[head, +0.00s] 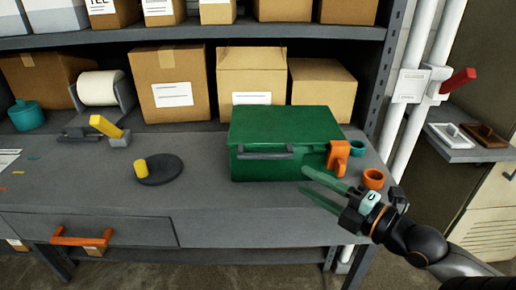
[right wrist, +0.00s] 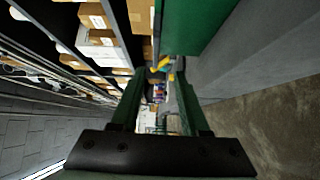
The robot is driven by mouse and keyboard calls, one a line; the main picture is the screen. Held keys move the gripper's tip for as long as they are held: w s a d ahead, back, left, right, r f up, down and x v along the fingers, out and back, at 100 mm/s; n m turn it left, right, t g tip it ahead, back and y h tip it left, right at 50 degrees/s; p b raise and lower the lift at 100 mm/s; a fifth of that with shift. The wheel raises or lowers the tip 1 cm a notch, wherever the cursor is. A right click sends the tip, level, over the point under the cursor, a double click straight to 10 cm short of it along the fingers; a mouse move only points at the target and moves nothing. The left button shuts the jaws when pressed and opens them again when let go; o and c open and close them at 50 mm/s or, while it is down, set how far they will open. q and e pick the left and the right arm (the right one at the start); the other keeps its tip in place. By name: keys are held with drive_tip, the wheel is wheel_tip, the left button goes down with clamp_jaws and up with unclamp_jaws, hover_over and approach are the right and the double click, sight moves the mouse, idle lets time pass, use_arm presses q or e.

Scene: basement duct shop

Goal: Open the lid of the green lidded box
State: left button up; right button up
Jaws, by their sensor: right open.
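The green lidded box (head: 262,165) stands on the grey workbench, its lid (head: 280,125) down. A dark grey bar handle (head: 265,152) runs across its front. My right gripper (head: 304,181) is open and empty, its green fingers pointing left in front of the box's lower right front. Whether a finger touches the box is hard to tell. In the right wrist view the box shows as a green surface (right wrist: 195,25) at the top, above the open fingers (right wrist: 158,100). My left gripper is not in view.
An orange bracket-shaped piece (head: 338,157) is at the box's right front corner. An orange cup (head: 373,178) and a teal cup (head: 356,147) stand to its right. A dark disc (head: 158,170) with a yellow knob lies left. Cardboard boxes (head: 171,85) stand behind.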

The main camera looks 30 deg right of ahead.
sight(268, 158)
drive_tip(key=x, duration=0.3)
drive_tip(key=b+x, duration=0.1)
drive_tip(key=x, duration=0.7)
drive_tip(key=shift+a+r+b, duration=0.1)
drive_tip(key=shift+r+b, duration=0.3)
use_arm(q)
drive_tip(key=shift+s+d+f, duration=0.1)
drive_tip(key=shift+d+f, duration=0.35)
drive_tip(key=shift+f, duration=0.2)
use_arm(e)
drive_tip(key=shift+w+a+n, duration=0.25)
drive_tip(key=shift+w+n, duration=0.05)
drive_tip(key=shift+w, duration=0.35)
drive_tip(key=shift+c, duration=0.3)
drive_tip(key=c, duration=0.5)
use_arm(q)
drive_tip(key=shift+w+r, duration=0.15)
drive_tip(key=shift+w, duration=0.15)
use_arm(e)
clamp_jaws()
